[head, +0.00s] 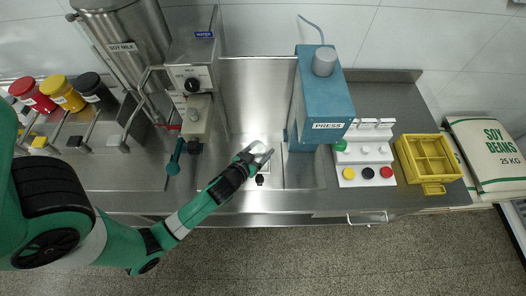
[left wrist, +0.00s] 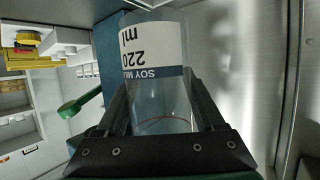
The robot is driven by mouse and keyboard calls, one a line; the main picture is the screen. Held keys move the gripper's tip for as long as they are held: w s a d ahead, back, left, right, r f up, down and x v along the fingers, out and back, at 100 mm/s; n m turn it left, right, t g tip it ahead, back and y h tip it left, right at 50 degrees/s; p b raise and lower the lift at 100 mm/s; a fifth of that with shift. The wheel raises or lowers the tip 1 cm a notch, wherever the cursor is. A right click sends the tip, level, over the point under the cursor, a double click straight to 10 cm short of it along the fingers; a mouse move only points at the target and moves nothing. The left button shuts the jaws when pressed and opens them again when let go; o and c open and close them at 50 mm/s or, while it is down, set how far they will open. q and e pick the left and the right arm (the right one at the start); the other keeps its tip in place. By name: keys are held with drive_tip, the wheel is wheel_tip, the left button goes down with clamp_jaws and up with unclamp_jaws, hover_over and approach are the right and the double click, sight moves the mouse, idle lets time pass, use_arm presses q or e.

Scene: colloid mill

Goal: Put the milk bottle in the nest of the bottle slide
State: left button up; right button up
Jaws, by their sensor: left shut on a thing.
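The milk bottle (left wrist: 158,85) is a clear bottle with a white and blue label reading SOY MILK 220 ml, upside down in the left wrist view. My left gripper (left wrist: 160,120) is shut on it, one finger on each side. In the head view the bottle (head: 262,149) lies at the tip of my left gripper (head: 250,162), over the steel counter between the mill and the blue press. It looks tilted there. A small dark part (head: 260,181) shows just in front of it; I cannot tell whether this belongs to the bottle slide. No nest is clearly visible. My right gripper is out of view.
The blue press (head: 325,105) stands right of the bottle. The mill (head: 194,85) with a dark green handle (head: 174,158) stands left. A white button panel (head: 363,155) and a yellow divided crate (head: 447,177) are further right. The steel counter (head: 255,85) behind the bottle is bare.

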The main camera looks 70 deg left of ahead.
use_arm(q)
drive_tip(key=f, duration=0.1)
drive_tip(key=w+a+f, duration=0.1)
drive_tip(key=shift+w+a+f, duration=0.1)
drive_tip(key=shift+a+f, duration=0.2)
drive_tip(key=shift+w+a+f+b, duration=0.1)
drive_tip(key=shift+a+f+b, duration=0.05)
drive_tip(key=shift+f+b, duration=1.3)
drive_tip(key=shift+f, duration=0.3)
drive_tip(key=shift+f, duration=0.2)
drive_tip(key=o, duration=1.5)
drive_tip(key=shift+r, duration=0.1)
drive_tip(key=shift+c, duration=0.2)
